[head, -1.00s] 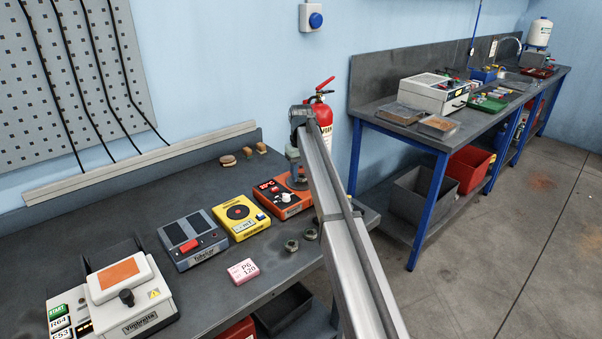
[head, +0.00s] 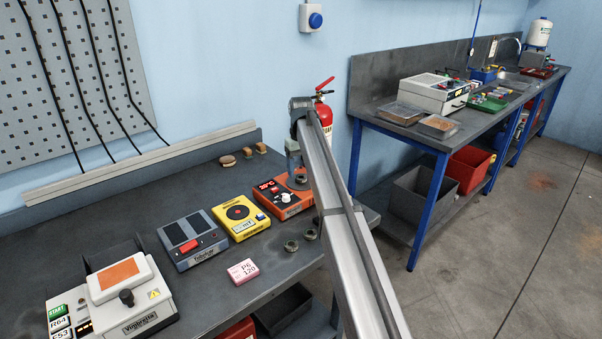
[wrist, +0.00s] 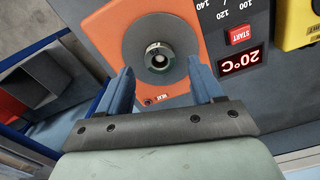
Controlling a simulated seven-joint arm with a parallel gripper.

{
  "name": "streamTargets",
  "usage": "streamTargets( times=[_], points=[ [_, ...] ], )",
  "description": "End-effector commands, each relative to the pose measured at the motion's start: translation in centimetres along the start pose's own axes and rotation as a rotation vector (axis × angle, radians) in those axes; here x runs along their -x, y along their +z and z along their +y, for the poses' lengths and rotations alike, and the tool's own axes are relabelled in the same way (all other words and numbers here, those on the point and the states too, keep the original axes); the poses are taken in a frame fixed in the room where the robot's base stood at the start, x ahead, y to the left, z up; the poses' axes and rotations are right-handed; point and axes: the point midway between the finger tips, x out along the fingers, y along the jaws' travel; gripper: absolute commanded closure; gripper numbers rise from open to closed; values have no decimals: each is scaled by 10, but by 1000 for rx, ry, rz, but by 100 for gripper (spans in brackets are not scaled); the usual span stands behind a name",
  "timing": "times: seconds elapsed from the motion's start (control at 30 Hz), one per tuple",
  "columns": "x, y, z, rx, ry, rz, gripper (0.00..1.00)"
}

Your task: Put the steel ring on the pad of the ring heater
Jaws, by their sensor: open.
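The ring heater (head: 281,202) is an orange box at the right end of the bench's row of devices. Its round grey pad (wrist: 137,35) shows in the wrist view, beside a red 20°C display. The steel ring (wrist: 158,56) lies on the pad, near its middle; it also shows small in the head view (head: 301,180). My gripper (wrist: 161,66) is open, with its blue fingers apart and either side of the ring in the picture. Nothing is between them in their grip. In the head view my gripper (head: 292,165) is over the pad, partly hidden by my arm.
A yellow device (head: 240,218) and a grey-blue device (head: 192,240) stand left of the heater. Two nut-like metal parts (head: 291,246) lie in front, near a pink block (head: 243,271). A fire extinguisher (head: 341,120) is behind.

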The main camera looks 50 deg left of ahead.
Motion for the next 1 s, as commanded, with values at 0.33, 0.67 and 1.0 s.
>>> streamTargets(
  times=[0.33,0.67,1.0],
  points=[
    [65,-1,0,0,0,1,34],
    [95,0,0,0,0,0,34],
    [96,0,0,0,0,-1,34]
  ],
)
